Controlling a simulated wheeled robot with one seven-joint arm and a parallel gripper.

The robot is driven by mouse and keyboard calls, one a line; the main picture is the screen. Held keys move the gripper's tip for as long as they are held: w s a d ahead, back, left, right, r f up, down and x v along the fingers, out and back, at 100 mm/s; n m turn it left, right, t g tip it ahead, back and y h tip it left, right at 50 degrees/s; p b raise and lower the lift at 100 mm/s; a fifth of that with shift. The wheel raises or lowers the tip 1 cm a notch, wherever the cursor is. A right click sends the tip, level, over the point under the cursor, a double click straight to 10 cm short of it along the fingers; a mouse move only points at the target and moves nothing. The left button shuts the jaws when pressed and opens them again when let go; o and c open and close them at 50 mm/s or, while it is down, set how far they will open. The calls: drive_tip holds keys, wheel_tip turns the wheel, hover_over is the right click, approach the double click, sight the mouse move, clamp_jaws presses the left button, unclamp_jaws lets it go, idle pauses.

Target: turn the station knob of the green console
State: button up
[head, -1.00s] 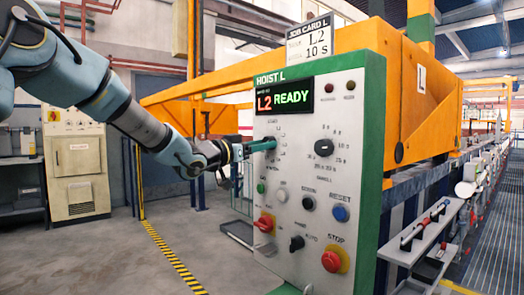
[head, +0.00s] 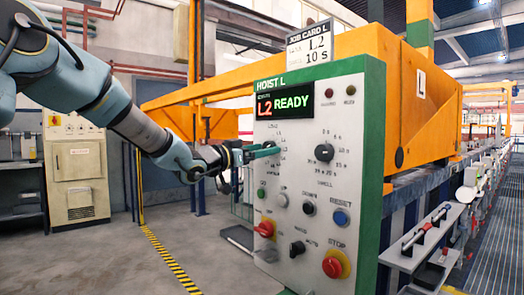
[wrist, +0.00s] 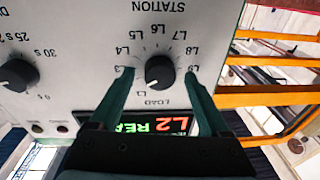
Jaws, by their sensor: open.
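The green-edged console (head: 375,185) has a light grey front with a display (head: 285,102) reading "L2 READY". In the wrist view the picture is upside down, and the black round station knob (wrist: 160,72) sits amid labels L1 to L9 and LOAD. My gripper (wrist: 161,74) is open, with one green finger on each side of the knob. I cannot tell whether the fingers touch it. In the head view my gripper (head: 268,150) reaches the panel from the left and hides the station knob.
A second black knob, the dwell knob (head: 324,152), is right of my gripper. Below are small buttons, a red rotary switch (head: 265,228), a blue reset button (head: 340,218) and a red stop button (head: 333,267). A job card (head: 312,47) on top reads L2, 10 s.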

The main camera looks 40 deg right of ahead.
drive_tip(key=shift+a, duration=0.1)
drive_tip(key=a+f+b, duration=0.1)
drive_tip(key=a+b, duration=0.1)
drive_tip(key=a, duration=0.8)
drive_tip(key=shift+a, duration=0.3)
drive_tip(key=w+a+f+n+t+y+p, duration=0.1)
drive_tip(key=w+a+f+n+t+y, duration=0.35)
drive_tip(key=w+a+f, duration=0.35)
drive_tip(key=w+a+f+n+t+y+p, duration=0.2)
drive_tip(key=w+a+f+n+t+y, duration=0.3)
drive_tip(key=a, duration=0.5)
drive_tip(key=a+f+n+g+y+p, duration=0.1)
drive_tip(key=a+f+n+y, duration=0.15)
drive_tip(key=a, duration=0.55)
drive_tip(key=a+f+n+g+y, duration=0.1)
drive_tip(key=a+f+y, duration=0.3)
drive_tip(key=a, duration=0.5)
drive_tip(key=s+a+f+n+g+y+p, duration=0.1)
drive_tip(key=s+a+f+n+g, duration=0.1)
drive_tip(key=s+a, duration=0.4)
drive_tip(key=s+a+f+n+g+y, duration=0.2)
drive_tip(key=s+a, duration=0.4)
drive_tip(key=s, duration=0.3)
drive_tip(key=shift+a+f+n+g+p, duration=0.3)
drive_tip(key=shift+a+f+g+p, duration=0.1)
drive_tip(key=shift+f+g, duration=0.45)
